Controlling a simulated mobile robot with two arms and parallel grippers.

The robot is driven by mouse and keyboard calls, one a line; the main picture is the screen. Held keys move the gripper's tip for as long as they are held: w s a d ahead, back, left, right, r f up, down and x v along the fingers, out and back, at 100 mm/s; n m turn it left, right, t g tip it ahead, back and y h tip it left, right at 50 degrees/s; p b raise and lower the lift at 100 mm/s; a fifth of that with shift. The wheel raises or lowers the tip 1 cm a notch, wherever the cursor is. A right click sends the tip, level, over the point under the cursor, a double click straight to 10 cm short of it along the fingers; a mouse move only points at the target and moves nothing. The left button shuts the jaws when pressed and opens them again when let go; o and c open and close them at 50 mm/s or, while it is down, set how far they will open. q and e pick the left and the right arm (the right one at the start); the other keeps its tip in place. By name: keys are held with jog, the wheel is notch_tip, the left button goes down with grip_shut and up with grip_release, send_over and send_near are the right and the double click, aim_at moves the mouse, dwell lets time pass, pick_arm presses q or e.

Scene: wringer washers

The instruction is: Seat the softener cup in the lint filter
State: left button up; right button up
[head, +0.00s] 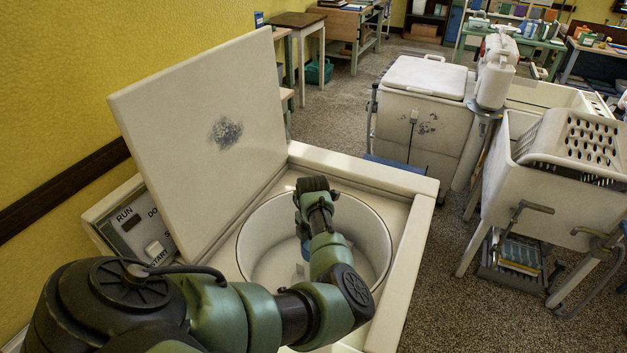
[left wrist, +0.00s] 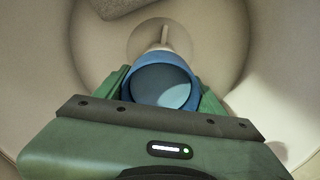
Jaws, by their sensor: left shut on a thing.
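My left gripper (head: 303,225) reaches down into the open washer tub (head: 262,240) in the head view, partly hidden by my own arm. In the left wrist view its green fingers (left wrist: 161,92) are shut on the blue softener cup (left wrist: 160,57), one on each side. The cup's round mouth faces the camera. Just beyond the cup, a pale post (left wrist: 164,35) rises from a round recess in the middle of the tub. I cannot tell whether it is part of the lint filter, or whether the cup touches it. My right gripper is not in view.
The washer's raised lid (head: 205,120) stands behind the tub on the left. A control panel (head: 143,232) with a RUN label is at the left edge. Another white washer (head: 420,105) and a white stand with a perforated board (head: 580,140) are to the right, with open floor between.

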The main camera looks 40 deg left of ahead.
pick_arm(q)
jog(key=shift+f, duration=0.25)
dwell(0.4)
jog(key=shift+s+d+f, duration=0.1)
jog(key=shift+f, duration=0.05)
dwell(0.8)
jog(key=o, duration=1.2)
jog(key=shift+c, duration=0.2)
jog(key=o, duration=0.4)
jog(key=shift+r+p, duration=3.45)
jog(key=shift+r, duration=0.15)
